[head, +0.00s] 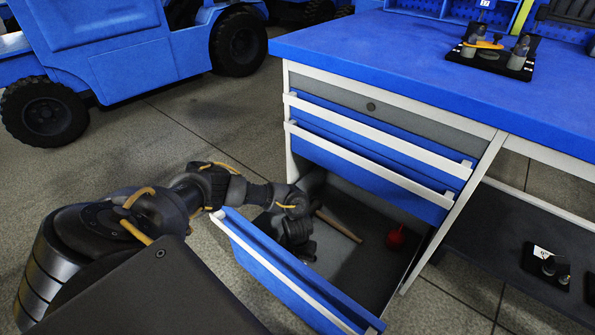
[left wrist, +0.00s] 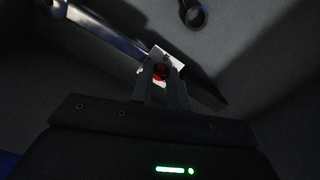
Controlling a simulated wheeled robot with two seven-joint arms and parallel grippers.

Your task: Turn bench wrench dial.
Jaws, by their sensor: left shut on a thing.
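My left gripper (head: 300,248) reaches down inside the open lower drawer (head: 285,275) of the blue-topped bench. In the left wrist view, its fingers (left wrist: 161,80) are shut on a long metal tool (left wrist: 98,28), which looks like a wrench. The tool runs from upper left to lower right, with a pale patch and a red spot at the fingers. The fingers hide part of it. No dial can be made out clearly. My right gripper is not in view.
A wooden handle (head: 338,226) and a red object (head: 395,238) lie in the drawer. A dark ring end (left wrist: 193,14) shows near the held tool. A black fixture (head: 490,55) stands on the bench top (head: 400,60). Another fixture (head: 548,264) sits on the lower shelf. A blue vehicle (head: 130,50) stands behind.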

